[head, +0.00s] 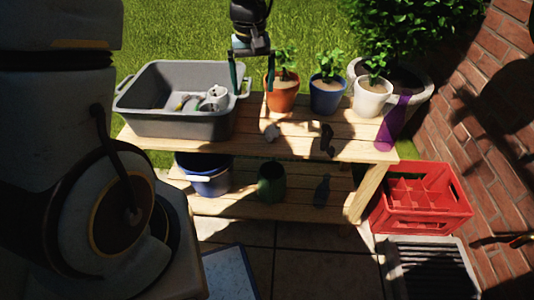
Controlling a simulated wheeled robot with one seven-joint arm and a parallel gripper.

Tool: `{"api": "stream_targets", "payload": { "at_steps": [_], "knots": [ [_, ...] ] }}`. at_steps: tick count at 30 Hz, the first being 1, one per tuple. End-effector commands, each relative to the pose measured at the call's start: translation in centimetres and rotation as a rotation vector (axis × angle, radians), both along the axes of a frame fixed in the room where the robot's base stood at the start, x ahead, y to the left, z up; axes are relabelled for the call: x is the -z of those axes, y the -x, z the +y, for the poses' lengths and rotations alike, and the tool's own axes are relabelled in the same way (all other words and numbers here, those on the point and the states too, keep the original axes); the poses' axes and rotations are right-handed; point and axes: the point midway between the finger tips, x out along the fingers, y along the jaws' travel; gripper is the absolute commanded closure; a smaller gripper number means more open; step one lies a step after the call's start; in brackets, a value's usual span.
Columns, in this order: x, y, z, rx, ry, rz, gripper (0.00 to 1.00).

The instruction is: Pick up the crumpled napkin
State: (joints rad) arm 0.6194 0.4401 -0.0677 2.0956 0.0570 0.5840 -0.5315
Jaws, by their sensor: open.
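My gripper (251,88) hangs from the top of the head view, between the grey tub and the orange pot. Its two dark green fingers are spread apart with nothing between them. It appears above and a little left of the lump, apart from it. The exact height cannot be told.
A grey tub (150,122) holding white items (215,98) fills the table's left. An orange pot (281,97), blue pot (326,97) and white pot (371,100) line the back. A purple translucent vessel (392,122) stands right; a dark object (327,138) lies nearer.

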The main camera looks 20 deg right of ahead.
Motion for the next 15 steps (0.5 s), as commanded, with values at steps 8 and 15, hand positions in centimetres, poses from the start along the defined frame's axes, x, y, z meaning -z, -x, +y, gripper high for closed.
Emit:
{"api": "stream_targets", "payload": {
  "at_steps": [8,15],
  "knots": [
    [5.8,1.7,-5.9,0.018,-0.013,0.02,0.04],
    [9.1,1.7,-6.0,0.016,-0.015,0.022,0.04]
  ]
}}
